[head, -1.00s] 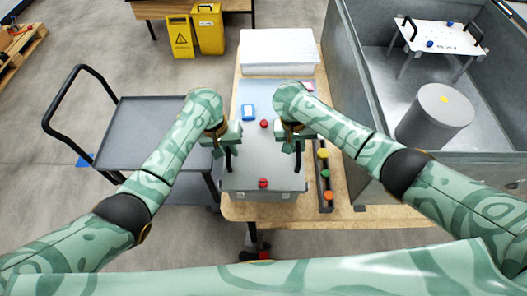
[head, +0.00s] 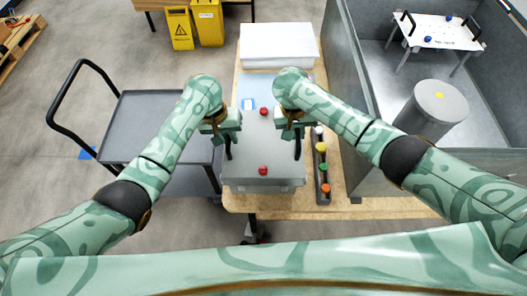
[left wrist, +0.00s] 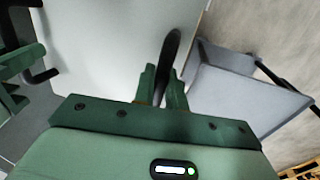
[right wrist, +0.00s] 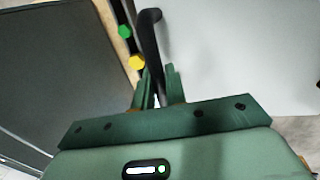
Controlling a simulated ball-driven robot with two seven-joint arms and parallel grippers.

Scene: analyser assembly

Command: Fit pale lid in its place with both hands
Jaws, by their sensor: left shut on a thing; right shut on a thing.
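The pale grey lid (head: 263,145) has two red knobs and a black handle at each side. It lies over a grey box (head: 265,187), whose front shows below the lid's near edge. I cannot tell whether the lid rests on the box or hangs just above it. My left gripper (head: 228,136) is shut on the left handle, which also shows between its fingers in the left wrist view (left wrist: 170,50). My right gripper (head: 297,134) is shut on the right handle, also seen in the right wrist view (right wrist: 150,45). The lid's underside is hidden.
A rail with coloured knobs (head: 323,172) stands close right of the box. A white box (head: 278,46) and a blue item (head: 248,104) lie beyond on the wooden table (head: 350,207). A grey trolley (head: 150,130) stands left; a high-walled grey enclosure (head: 352,70) stands right.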

